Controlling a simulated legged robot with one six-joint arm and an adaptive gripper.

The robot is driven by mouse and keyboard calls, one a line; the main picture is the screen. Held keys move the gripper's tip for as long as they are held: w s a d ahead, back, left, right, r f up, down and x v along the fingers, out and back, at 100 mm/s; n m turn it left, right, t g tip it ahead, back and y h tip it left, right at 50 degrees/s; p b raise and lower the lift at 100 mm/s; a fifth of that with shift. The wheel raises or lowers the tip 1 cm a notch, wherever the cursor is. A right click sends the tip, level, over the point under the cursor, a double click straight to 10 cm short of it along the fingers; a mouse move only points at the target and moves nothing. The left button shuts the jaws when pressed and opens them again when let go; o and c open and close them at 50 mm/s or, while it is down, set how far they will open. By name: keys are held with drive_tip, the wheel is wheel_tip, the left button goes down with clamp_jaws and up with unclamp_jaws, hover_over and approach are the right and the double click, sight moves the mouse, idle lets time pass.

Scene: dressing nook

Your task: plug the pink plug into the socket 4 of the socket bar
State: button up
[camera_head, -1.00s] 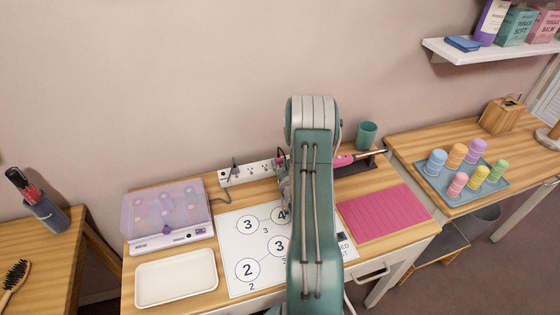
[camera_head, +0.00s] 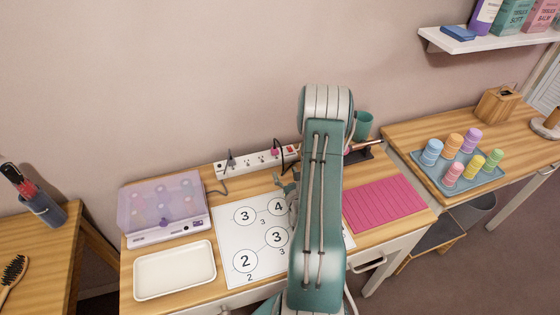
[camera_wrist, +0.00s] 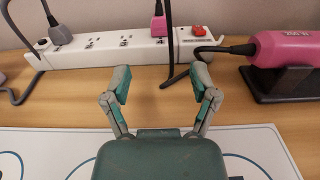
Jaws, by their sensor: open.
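The white socket bar (camera_head: 233,169) runs along the wall at the back of the desk, and it spans the top of the wrist view (camera_wrist: 82,58). The pink plug (camera_wrist: 158,26) sits upright at the bar's rightmost socket, beside the red switch (camera_wrist: 198,31); its pins are not visible. The plug also shows in the head view (camera_head: 275,146). A dark cable runs down from it in front of the bar. My gripper (camera_wrist: 160,78) is open and empty, in front of the bar and apart from the plug. My arm hides part of the desk in the head view.
A grey plug (camera_wrist: 59,32) sits at the bar's left end. A pink styling tool (camera_wrist: 283,48) rests in a dark holder on the right. The purple-lidded box (camera_head: 163,208), white tray (camera_head: 175,272), numbered sheet (camera_head: 233,233) and pink mat (camera_head: 384,207) lie on the desk.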

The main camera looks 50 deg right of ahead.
drive_tip(key=shift+v, duration=1.45)
